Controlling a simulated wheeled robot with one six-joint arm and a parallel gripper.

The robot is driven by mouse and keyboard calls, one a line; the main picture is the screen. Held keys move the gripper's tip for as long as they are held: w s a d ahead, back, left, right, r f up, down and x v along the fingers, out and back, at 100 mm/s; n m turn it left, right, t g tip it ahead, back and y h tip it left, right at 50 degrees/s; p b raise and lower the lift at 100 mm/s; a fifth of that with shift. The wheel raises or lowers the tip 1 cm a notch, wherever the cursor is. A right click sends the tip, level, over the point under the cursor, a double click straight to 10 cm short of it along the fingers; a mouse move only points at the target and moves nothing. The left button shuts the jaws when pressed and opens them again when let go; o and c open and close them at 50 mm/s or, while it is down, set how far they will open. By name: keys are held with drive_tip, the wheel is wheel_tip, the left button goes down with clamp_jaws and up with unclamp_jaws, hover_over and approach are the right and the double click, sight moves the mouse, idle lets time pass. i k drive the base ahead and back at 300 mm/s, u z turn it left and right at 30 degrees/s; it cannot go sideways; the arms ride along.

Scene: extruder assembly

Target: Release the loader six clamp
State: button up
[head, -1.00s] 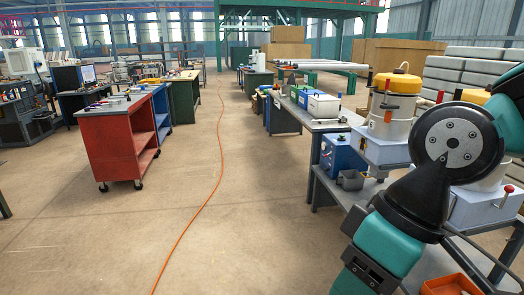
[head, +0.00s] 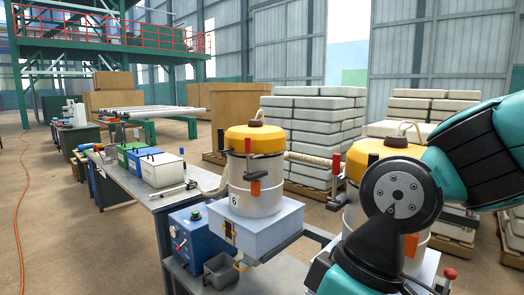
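Loader six (head: 265,203) is a pale cylinder with a yellow lid (head: 256,139) and a "6" label, in the middle of the head view. It stands on a light grey-blue box base (head: 255,228). Its clamp (head: 248,160) is on the front side, with an upright red-tipped dark lever and an orange piece (head: 255,188) below it. Whether the clamp grips the lid is too small to tell. My arm's teal and black links fill the right side. My gripper is not in view.
A second yellow-lidded loader (head: 352,210) stands to the right, partly behind my arm, with its own red-handled lever (head: 335,166). A blue box with a gauge (head: 187,238) and a grey bin (head: 220,270) sit below loader six. Open floor (head: 90,240) lies left.

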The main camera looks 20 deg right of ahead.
sight(247, 140)
drive_tip(key=u, duration=0.05)
drive_tip(key=k, duration=0.65)
drive_tip(key=u, duration=0.45)
drive_tip(key=i, duration=1.85)
drive_tip(key=z, duration=0.65)
